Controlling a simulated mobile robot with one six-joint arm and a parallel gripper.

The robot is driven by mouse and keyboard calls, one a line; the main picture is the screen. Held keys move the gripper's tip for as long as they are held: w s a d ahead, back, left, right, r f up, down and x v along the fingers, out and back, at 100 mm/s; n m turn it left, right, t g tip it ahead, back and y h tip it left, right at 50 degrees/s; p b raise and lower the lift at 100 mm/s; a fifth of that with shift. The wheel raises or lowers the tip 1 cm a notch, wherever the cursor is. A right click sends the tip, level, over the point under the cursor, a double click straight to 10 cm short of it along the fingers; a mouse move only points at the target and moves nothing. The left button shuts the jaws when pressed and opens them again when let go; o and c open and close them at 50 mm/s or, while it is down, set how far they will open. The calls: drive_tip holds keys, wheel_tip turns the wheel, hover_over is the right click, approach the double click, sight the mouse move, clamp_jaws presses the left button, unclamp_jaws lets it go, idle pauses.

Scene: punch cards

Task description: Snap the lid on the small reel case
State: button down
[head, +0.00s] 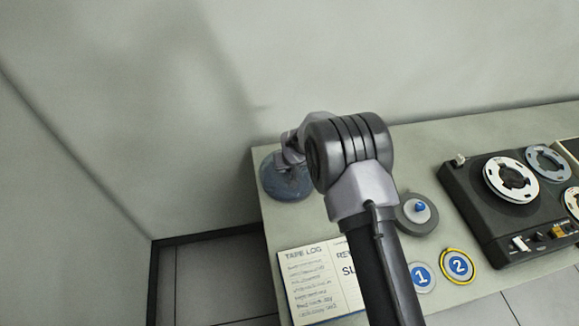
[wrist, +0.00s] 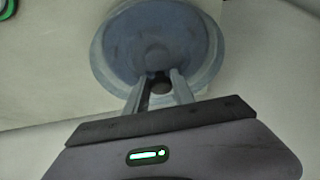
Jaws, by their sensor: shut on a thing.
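A round blue-grey lid (wrist: 150,35) fills the upper middle of the wrist view. It also shows in the head view (head: 287,186) at the table's back left corner, partly hidden by my wrist. My gripper (wrist: 160,78) is shut on a small dark knob at the lid's middle; in the head view my gripper (head: 291,158) is over the disc. A wider blue-grey rim (wrist: 212,75) shows around the lid, perhaps the small reel case under it. I cannot tell whether the lid is seated or tilted on it.
Right of my arm on the table (head: 440,140) stand a grey round piece with a blue knob (head: 420,207), badges "1" (head: 421,277) and "2" (head: 458,266), and a tape recorder (head: 505,215). A tape log book (head: 312,285) lies at the front left. A wall stands behind.

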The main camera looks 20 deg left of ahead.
sight(289, 172)
drive_tip(key=shift+f+b, duration=1.55)
drive_tip(key=shift+b, duration=0.25)
idle(0.4)
drive_tip(key=c, duration=1)
unclamp_jaws()
drive_tip(key=shift+c, duration=0.2)
drive_tip(key=shift+c, duration=0.8)
drive_tip(key=shift+r+p, duration=1.55)
drive_tip(key=shift+r, duration=2.05)
drive_tip(key=shift+f, duration=0.1)
